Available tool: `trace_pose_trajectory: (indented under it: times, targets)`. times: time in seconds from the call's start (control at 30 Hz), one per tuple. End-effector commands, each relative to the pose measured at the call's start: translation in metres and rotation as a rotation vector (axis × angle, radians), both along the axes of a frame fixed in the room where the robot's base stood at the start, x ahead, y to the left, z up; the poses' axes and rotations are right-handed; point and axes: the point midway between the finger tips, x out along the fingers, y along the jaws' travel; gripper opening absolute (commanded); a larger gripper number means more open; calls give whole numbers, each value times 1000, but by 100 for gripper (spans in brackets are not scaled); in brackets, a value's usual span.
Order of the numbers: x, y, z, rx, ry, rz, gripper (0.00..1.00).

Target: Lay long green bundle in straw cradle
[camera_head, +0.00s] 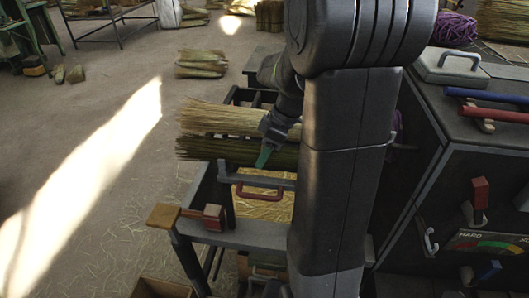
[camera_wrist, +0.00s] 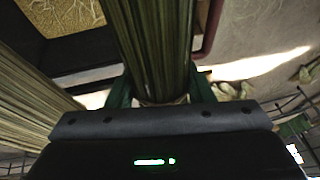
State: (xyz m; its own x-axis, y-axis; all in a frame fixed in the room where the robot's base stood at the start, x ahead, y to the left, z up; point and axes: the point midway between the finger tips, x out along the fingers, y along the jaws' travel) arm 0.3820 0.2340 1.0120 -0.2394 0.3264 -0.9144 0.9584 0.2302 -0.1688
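The long green bundle (camera_head: 215,150) lies roughly level across the picture in the head view, beside a pale straw bundle (camera_head: 222,118). In the wrist view the green bundle (camera_wrist: 155,40) runs away from my gripper (camera_wrist: 160,92), between its green fingers, with a pale band near them. The fingers appear closed against its sides. In the head view my gripper (camera_head: 265,156) is at the bundle, one green finger showing in front. The straw cradle (camera_head: 265,207), a straw-filled tray by a red handle, is below the bundle in the picture; it also shows in the wrist view (camera_wrist: 60,14). My arm hides the bundle's right end.
A grey-railed stand with a wooden-ended lever (camera_head: 163,215) is in front. A dark cabinet (camera_head: 440,150) with levers and a dial stands right. The pale bundle (camera_wrist: 30,95) is close to my gripper in the wrist view. Open floor (camera_head: 80,170) lies left.

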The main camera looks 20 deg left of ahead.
Motion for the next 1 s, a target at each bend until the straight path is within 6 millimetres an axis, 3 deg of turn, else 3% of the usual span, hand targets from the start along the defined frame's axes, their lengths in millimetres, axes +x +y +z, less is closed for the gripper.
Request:
trace_pose_trajectory:
  times: [0.03, 0.1, 0.13, 0.53, 1.0]
  targets:
    - [0, 0, 0, 0, 0, 0, 57]
    - [0, 0, 0, 0, 0, 0, 70]
    - [0, 0, 0, 0, 0, 0, 72]
    - [3, -3, 9, 1, -2, -1, 72]
    - [27, -36, 99, 1, -4, -3, 72]
